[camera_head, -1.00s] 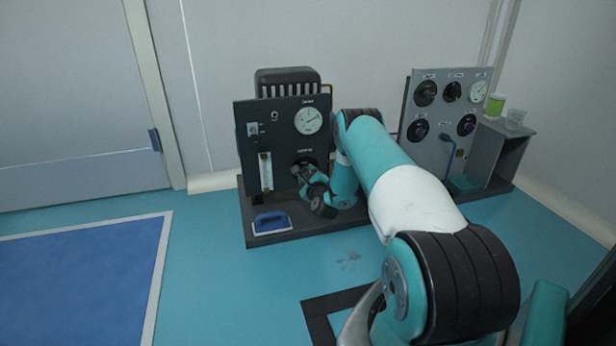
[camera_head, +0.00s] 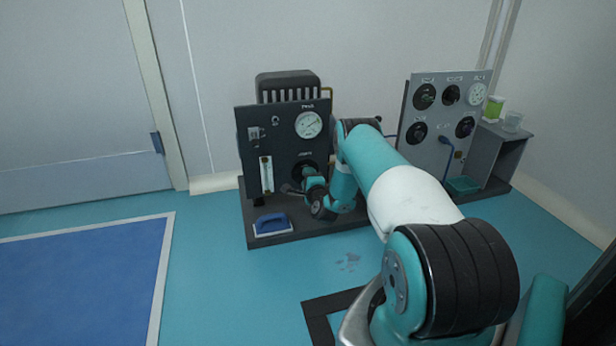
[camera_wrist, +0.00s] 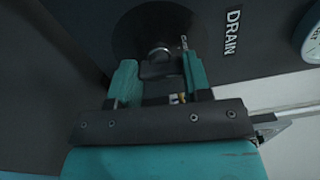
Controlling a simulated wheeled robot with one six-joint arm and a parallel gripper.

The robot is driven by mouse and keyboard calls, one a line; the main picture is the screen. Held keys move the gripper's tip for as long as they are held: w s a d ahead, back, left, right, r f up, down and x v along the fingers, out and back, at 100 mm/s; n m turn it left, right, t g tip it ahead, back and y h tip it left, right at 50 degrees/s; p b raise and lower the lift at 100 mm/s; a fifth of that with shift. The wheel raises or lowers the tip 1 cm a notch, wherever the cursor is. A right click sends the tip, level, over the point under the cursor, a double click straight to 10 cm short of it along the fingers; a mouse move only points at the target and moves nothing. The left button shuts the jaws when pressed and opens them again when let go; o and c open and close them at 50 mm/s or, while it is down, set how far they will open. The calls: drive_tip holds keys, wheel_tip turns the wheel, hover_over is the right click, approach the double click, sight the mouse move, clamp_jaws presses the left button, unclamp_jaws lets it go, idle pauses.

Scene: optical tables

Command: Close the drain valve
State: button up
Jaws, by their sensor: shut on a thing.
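The drain valve (camera_wrist: 157,68) has a dark handle in front of a round black disc, beside the white DRAIN label (camera_wrist: 233,33) in the wrist view. My gripper (camera_wrist: 160,80) has its two teal fingers on either side of the handle and is shut on it. The label appears strongly turned relative to the wrist camera. In the head view my gripper (camera_head: 308,174) is at the lower right of the dark panel (camera_head: 283,135), and my wrist hides much of the valve. The handle's exact angle on the panel is unclear there.
The dark panel also carries a white gauge (camera_head: 308,124) and a flow tube (camera_head: 266,174). A grey panel (camera_head: 436,150) with several knobs stands to the right. A shelf (camera_head: 497,155) holds a green-filled cup (camera_head: 494,108). Floor in front is mostly open.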

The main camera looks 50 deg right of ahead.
drive_tip(key=shift+n, duration=0.6)
drive_tip(key=o, duration=0.9)
drive_tip(key=shift+p, duration=0.3)
drive_tip(key=shift+p+v, duration=8.75)
drive_tip(key=shift+p, duration=1.2)
